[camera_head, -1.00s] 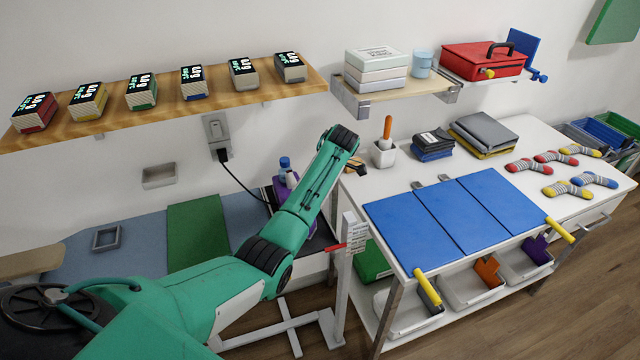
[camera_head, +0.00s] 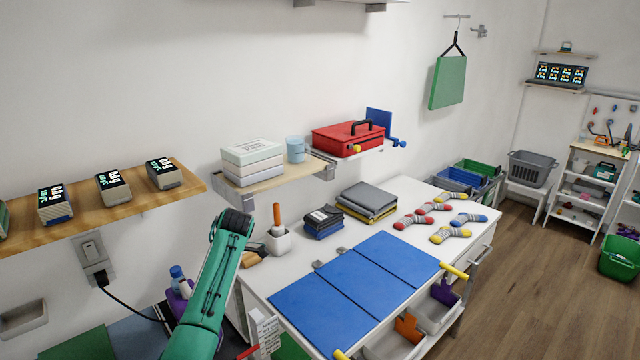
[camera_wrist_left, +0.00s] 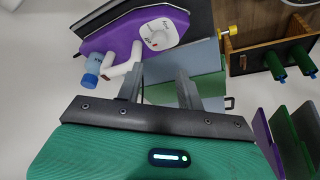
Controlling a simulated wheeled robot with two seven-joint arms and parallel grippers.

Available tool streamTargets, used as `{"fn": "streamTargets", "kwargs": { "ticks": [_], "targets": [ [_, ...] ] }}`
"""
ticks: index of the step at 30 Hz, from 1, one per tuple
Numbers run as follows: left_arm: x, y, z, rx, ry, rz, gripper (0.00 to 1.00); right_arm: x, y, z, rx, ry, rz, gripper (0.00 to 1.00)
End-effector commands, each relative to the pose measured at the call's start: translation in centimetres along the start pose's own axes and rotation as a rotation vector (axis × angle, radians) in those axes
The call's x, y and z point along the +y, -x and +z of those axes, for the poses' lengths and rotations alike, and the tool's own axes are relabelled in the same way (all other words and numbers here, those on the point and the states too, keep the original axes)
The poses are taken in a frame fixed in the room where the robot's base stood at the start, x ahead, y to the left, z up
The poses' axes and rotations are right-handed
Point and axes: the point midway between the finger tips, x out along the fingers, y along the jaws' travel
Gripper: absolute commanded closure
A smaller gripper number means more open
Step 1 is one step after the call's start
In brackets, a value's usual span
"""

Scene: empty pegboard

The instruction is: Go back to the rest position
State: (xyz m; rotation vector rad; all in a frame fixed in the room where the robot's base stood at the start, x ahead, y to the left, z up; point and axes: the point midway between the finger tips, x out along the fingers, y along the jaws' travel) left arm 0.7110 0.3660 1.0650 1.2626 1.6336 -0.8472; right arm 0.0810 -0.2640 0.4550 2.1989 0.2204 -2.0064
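My left arm (camera_head: 213,285) comes up from the bottom left of the head view, in front of the white table's left end. Its gripper is hidden there. In the left wrist view my left gripper (camera_wrist_left: 158,90) shows two grey fingers apart with nothing between them. They point toward a grey and green surface. A purple iron-like thing (camera_wrist_left: 125,42) with a white part lies just past the fingers, and a bottle with a blue cap (camera_wrist_left: 90,72) is beside it. My right gripper is in no view.
The white table (camera_head: 405,190) carries blue panels (camera_head: 350,280), socks (camera_head: 435,208), folded cloths (camera_head: 367,200) and a white pot (camera_head: 279,240). Wall shelves hold boxes (camera_head: 252,163), a red case (camera_head: 347,138) and clock-like blocks (camera_head: 113,187). Open wooden floor (camera_head: 530,270) lies at the right.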

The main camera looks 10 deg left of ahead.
Motion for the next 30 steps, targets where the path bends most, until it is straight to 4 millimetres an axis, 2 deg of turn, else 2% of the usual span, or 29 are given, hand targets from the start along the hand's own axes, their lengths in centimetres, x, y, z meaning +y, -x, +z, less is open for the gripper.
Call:
{"fn": "streamTargets", "kwargs": {
  "ticks": [5,9,15,22,26,30],
  "targets": [
    [-2.9,-3.9,1.6,-0.012,-0.165,0.032,0.62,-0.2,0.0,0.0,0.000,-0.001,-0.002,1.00],
    [-6.7,-7.4,3.2,-0.027,-0.370,0.084,0.62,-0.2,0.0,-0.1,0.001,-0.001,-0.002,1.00],
    [-13.1,-11.3,5.1,-0.043,-0.667,0.162,0.62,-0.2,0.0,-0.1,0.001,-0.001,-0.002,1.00],
    [-21.4,-13.8,6.6,-0.055,-1.006,0.266,0.62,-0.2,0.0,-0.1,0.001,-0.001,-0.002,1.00],
    [-26.3,-14.3,7.1,-0.058,-1.193,0.332,0.62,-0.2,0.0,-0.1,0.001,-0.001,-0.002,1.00],
    [-31.7,-13.9,7.3,-0.058,-1.389,0.409,0.62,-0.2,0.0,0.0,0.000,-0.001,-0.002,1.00]
  ]
}}
